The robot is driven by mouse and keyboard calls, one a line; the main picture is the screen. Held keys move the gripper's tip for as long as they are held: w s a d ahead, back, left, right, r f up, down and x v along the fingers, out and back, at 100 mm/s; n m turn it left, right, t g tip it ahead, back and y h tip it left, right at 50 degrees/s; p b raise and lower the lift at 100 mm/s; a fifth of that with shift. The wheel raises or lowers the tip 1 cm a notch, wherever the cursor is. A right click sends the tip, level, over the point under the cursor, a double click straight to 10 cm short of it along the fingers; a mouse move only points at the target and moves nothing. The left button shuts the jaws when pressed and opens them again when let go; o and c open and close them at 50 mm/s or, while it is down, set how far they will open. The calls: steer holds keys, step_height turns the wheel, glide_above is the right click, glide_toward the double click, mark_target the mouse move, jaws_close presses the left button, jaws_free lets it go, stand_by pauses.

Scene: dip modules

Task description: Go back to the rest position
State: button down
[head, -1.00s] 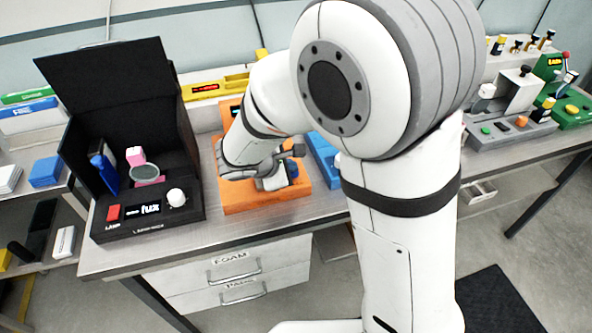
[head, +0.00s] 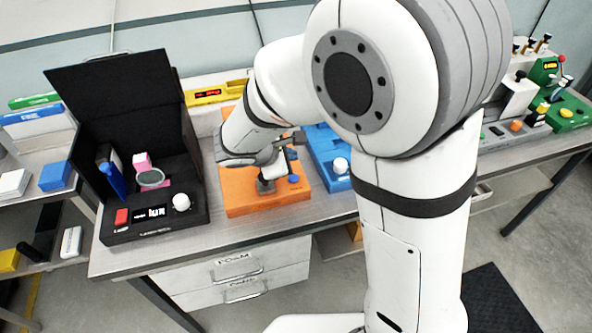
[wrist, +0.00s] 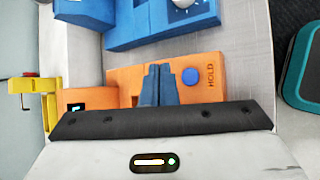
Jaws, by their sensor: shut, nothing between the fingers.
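My gripper (wrist: 159,88) shows in the wrist view with its two blue-grey fingers together and nothing between them. It is over the orange module (wrist: 125,73), which has a blue round button (wrist: 190,76) beside the word HOLD. In the head view my gripper (head: 266,186) is low over the orange module (head: 240,203), near its blue button (head: 293,178). My own arm hides part of the module's back. I cannot tell whether the fingertips touch it.
A black open-lidded box (head: 125,229) with a red button and white knob stands left on the bench. A blue module (head: 322,152) stands right of the orange one. Green and grey modules (head: 571,112) are at far right. Two drawers (head: 231,264) hang under the bench.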

steer(key=shift+r, duration=0.45)
steer(key=s+d+r+m+g+y, duration=0.1)
steer(key=s+d+r+m+g, duration=0.1)
steer(key=s+d+m, duration=0.4)
steer(key=s+d+r+m+g, duration=0.2)
steer(key=d+r+m, duration=0.15)
steer(key=d, duration=0.35)
steer(key=s+d+r+m+y, duration=0.2)
steer(key=s+d+m+y, duration=0.1)
steer(key=s+m, duration=0.7)
steer(key=shift+s+r+y, duration=0.25)
steer(key=shift+y, duration=0.55)
